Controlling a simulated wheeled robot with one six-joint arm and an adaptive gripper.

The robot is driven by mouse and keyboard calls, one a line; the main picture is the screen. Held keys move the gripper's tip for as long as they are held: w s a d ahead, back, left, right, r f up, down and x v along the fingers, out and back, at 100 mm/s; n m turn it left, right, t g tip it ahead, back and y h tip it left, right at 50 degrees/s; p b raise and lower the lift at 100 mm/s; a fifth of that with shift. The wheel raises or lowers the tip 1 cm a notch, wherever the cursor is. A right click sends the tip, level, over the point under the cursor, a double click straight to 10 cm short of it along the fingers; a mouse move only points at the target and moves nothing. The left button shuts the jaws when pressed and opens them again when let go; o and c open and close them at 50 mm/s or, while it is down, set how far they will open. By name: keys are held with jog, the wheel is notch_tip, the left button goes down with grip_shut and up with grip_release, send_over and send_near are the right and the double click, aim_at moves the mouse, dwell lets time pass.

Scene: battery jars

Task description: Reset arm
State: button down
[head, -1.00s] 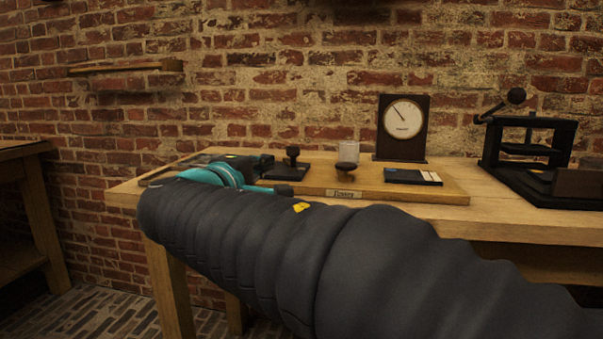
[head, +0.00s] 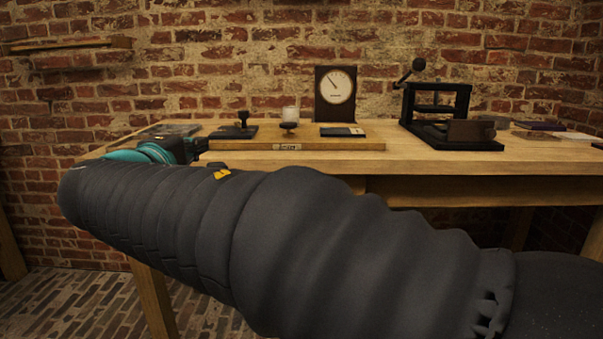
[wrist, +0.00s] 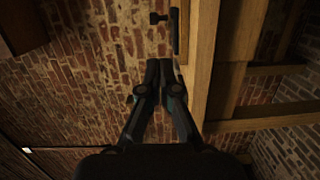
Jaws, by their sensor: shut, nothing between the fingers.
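My arm, in a dark ribbed sleeve, crosses the head view from lower right to left. At its far end is a teal ring, with the dark gripper (head: 197,147) partly showing near the bench's left part. In the wrist view my gripper (wrist: 161,64) has its two fingers side by side, shut and with nothing held. The wooden workbench (head: 420,165) lies beyond the arm, and its edge (wrist: 201,70) shows in the wrist view.
On the bench are a wooden board (head: 300,144), a stamp-like tool (head: 240,126), a glass jar (head: 290,114), a dial gauge (head: 335,93), a dark flat case (head: 342,132) and a black press (head: 445,118). A brick wall (head: 220,60) stands behind.

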notch_tip(320, 180, down, 12)
jog(key=s+d+g, duration=0.2)
jog(key=s+g, duration=0.1)
jog(key=g, duration=0.1)
jog(key=s+d+f+m+g+p, duration=0.25)
jog(key=s+d+f+g, duration=0.2)
jog(key=d+f, duration=0.35)
jog(key=s+d+f+m+g+y+p, duration=0.3)
jog(key=s+d+m+g, duration=0.35)
jog(key=s+d, duration=0.65)
jog(key=s+d+r+m+t+p, duration=0.1)
jog(key=d+r+m, duration=0.1)
jog(key=d, duration=0.3)
jog(key=s+d+r+m+t+p, duration=0.1)
jog(key=s+d+m+t+p, duration=0.1)
jog(key=d+m, duration=0.2)
jog(key=shift+d+r+m, duration=0.4)
jog(key=shift+d, duration=0.75)
